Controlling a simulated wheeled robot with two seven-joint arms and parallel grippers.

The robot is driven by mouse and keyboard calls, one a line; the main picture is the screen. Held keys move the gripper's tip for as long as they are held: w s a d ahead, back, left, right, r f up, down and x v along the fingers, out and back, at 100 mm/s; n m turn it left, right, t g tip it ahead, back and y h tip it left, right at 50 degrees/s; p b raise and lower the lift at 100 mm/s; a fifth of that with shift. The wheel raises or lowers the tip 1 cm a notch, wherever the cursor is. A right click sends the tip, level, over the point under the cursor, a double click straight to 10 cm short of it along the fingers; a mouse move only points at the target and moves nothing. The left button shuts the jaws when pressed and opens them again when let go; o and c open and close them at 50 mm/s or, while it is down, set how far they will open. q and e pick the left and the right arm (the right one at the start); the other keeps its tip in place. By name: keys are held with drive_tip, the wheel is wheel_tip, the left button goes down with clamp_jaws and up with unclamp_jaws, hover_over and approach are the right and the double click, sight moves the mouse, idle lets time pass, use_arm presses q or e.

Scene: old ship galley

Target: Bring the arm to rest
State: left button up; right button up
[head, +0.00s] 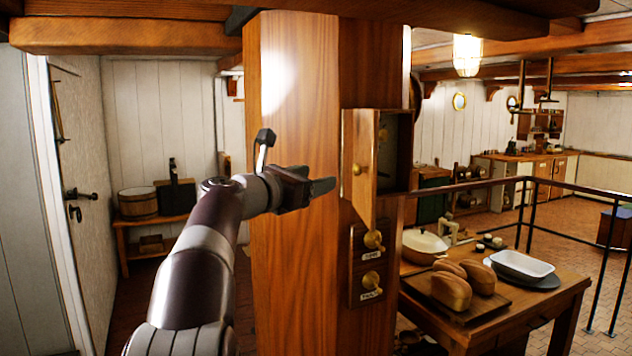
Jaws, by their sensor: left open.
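My left arm rises from the bottom of the head view, and its gripper (322,187) is raised in front of the wide wooden post (285,270). The gripper points right and is open, with nothing seen between its fingers, which overlap in this side-on view. Just right of the fingertips is a small wooden cupboard door (358,170) with a brass knob. The door stands open, and a dark recess (398,150) shows behind it. A small gap shows in the picture between fingertips and door; the depth is hard to tell. My right gripper is not in view.
Below the door are two labelled brass knobs (373,240). A wooden table (535,305) at lower right holds bread loaves (452,290), a white dish (520,264) and a pan (424,244). A black railing (562,235) runs behind. A bench with a bucket (138,204) stands left.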

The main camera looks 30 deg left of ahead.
use_arm(q)
wheel_tip(320, 180, down, 15)
drive_tip(key=a+m+g+y, duration=0.3)
drive_tip(key=m+g, duration=0.2)
drive_tip(key=m, duration=0.3)
drive_tip(key=s+d+f+m+g, duration=0.2)
drive_tip(key=s+d+f+m, duration=0.15)
drive_tip(key=f, duration=0.35)
drive_tip(key=s+d+f+m+g, duration=0.2)
drive_tip(key=d+f+m, duration=0.15)
drive_tip(key=f, duration=0.45)
drive_tip(key=s+d+f+m+g+h, duration=0.1)
drive_tip(key=s+d+f+m+g, duration=0.6)
drive_tip(key=s+d+f+m, duration=1)
drive_tip(key=s+d, duration=0.1)
drive_tip(key=s, duration=0.2)
drive_tip(key=shift+s+d+f+m+g, duration=0.25)
drive_tip(key=shift+s+d+m+g, duration=0.05)
drive_tip(key=shift+m, duration=0.1)
